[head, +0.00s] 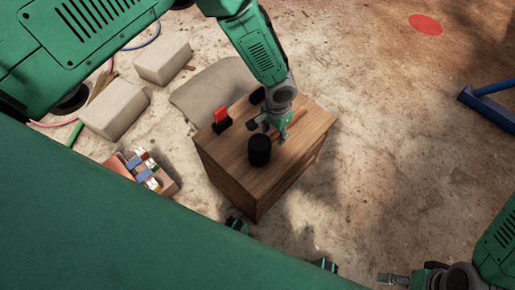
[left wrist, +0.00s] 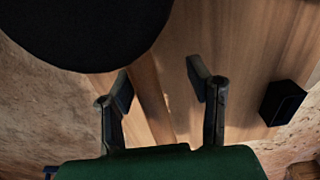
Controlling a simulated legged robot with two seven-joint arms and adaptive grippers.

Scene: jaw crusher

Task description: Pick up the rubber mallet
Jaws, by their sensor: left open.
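The rubber mallet has a black cylindrical head (head: 260,150) standing on the wooden cabinet top (head: 312,128). Its wooden handle (head: 299,116) runs from the head toward the upper right. In the left wrist view the round head (left wrist: 85,28) fills the upper left, and the handle (left wrist: 148,92) passes between my fingers. My left gripper (head: 268,124) is open over the handle; its fingers (left wrist: 160,88) are on either side of it, and I cannot tell if they touch it. My right gripper (head: 392,278) is at the lower right edge, away from the cabinet.
A red-topped black object (head: 222,118) stands at the cabinet's left edge. Another black object (head: 257,96) is at the back, partly behind my arm. A tray of small items (head: 145,172) and pale blocks (head: 115,108) lie left on the floor. A blue frame (head: 490,95) is at right.

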